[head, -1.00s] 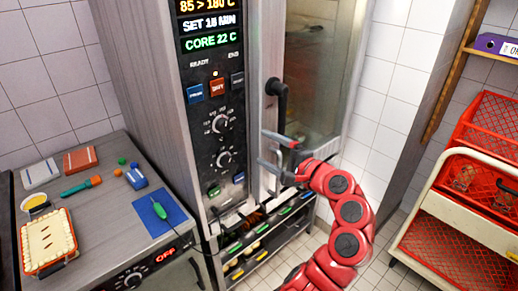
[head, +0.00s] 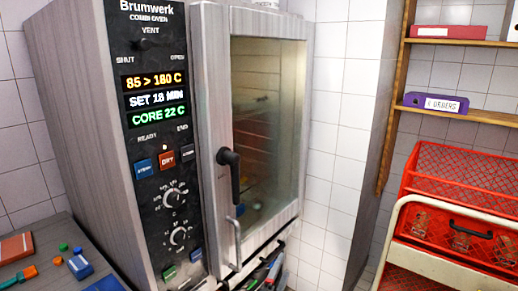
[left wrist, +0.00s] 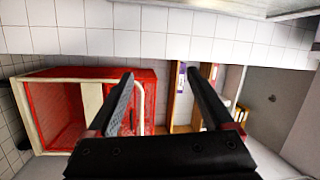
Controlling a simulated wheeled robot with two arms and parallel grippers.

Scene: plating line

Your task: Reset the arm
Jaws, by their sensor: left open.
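My left gripper (left wrist: 160,74) shows in the left wrist view with its two dark fingers spread apart. Nothing is between the fingers, and they touch nothing that I can see. Behind them are a red crate rack and shelving, some way off. In the head view, my left arm no longer shows clearly; dark and red shapes at the bottom edge, below the oven, are too small to tell. My right gripper is in neither view.
The combi oven (head: 150,60) stands at the centre left, its glass door (head: 268,110) shut, with a black handle (head: 231,175). A counter (head: 60,232) with small items is at the lower left. A cart with red crates (head: 465,180) and wooden shelves (head: 465,112) are at the right.

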